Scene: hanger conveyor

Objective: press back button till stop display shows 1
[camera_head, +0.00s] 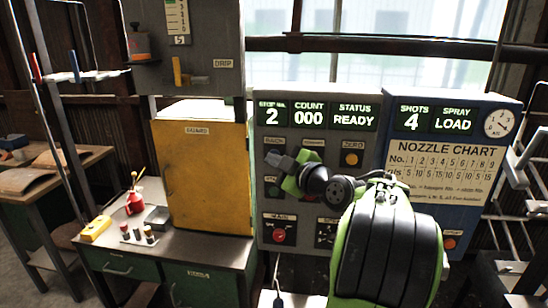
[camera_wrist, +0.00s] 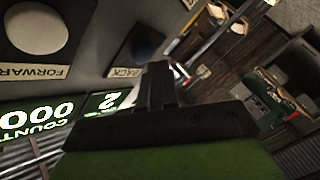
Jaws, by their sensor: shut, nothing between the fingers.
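The grey control panel (camera_head: 262,215) shows a stop display (camera_head: 272,116) reading 2, also seen upside down in the wrist view (camera_wrist: 110,101). In the wrist view, the dark blue round back button (camera_wrist: 146,40) sits above its BACK label (camera_wrist: 124,72). My gripper (camera_wrist: 158,66) is shut and empty, with its tips close to that button; I cannot tell whether they touch it.
A pale forward button (camera_wrist: 38,22) lies beside the back button. Other displays read count 000 (camera_head: 309,117) and status READY (camera_head: 353,118). A yellow zero button (camera_head: 352,159) is on the right. A yellow guard (camera_head: 203,178) stands left of the panel, and a blue nozzle-chart box (camera_head: 400,212) stands right.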

